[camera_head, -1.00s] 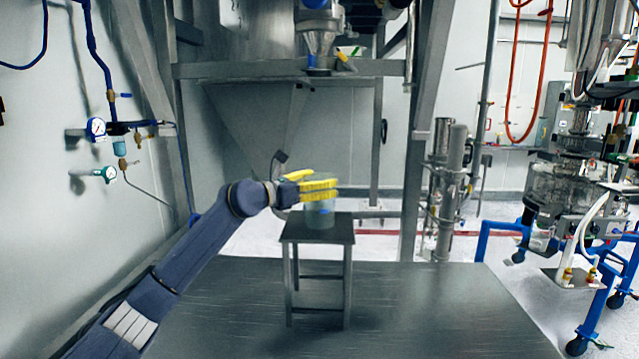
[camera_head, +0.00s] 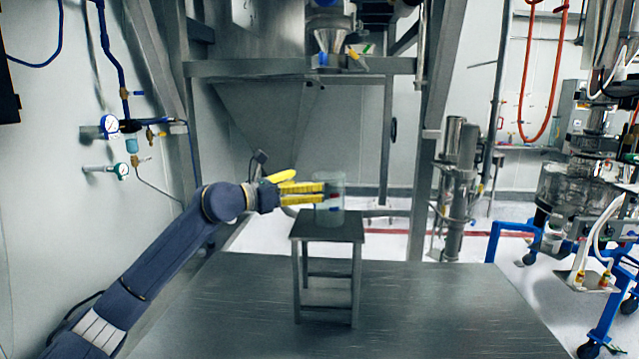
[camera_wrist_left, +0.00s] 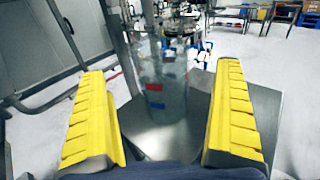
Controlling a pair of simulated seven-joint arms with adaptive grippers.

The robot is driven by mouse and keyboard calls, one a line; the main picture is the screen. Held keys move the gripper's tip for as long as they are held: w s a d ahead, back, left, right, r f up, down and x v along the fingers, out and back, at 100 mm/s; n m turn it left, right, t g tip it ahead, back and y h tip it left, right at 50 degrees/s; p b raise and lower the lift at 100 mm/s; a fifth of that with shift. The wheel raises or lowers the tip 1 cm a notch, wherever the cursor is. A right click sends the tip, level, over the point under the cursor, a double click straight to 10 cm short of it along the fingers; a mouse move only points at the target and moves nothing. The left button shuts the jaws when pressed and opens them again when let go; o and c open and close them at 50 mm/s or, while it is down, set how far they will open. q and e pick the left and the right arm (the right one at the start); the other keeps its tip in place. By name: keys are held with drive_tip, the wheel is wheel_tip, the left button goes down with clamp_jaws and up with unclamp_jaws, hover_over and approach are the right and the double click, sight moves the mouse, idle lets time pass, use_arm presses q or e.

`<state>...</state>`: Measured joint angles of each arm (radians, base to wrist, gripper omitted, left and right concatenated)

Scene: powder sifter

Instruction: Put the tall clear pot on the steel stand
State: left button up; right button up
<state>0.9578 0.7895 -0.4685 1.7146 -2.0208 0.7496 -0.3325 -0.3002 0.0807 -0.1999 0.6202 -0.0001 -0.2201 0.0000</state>
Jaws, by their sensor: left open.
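The tall clear pot (camera_head: 334,190) stands upright on the top of the steel stand (camera_head: 350,228). In the left wrist view the see-through pot (camera_wrist_left: 165,95) shows between and beyond the yellow fingers, with red and blue marks on it, above the grey stand top (camera_wrist_left: 205,130). My left gripper (camera_head: 322,194) is open, its yellow fingers at the left side of the pot. In its own wrist view the fingers (camera_wrist_left: 163,105) are wide apart, with gaps to the pot on both sides. My right gripper is not in view.
The stand is on a wide dark metal table (camera_head: 430,295) with clear room around it. A steel hopper frame (camera_head: 290,68) rises behind. A blue wheeled frame (camera_head: 500,235) with glassware is at right. Gauges and pipes (camera_head: 110,125) are on the left wall.

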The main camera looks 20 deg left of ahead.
use_arm(q)
drive_tip(key=shift+v, duration=2.05)
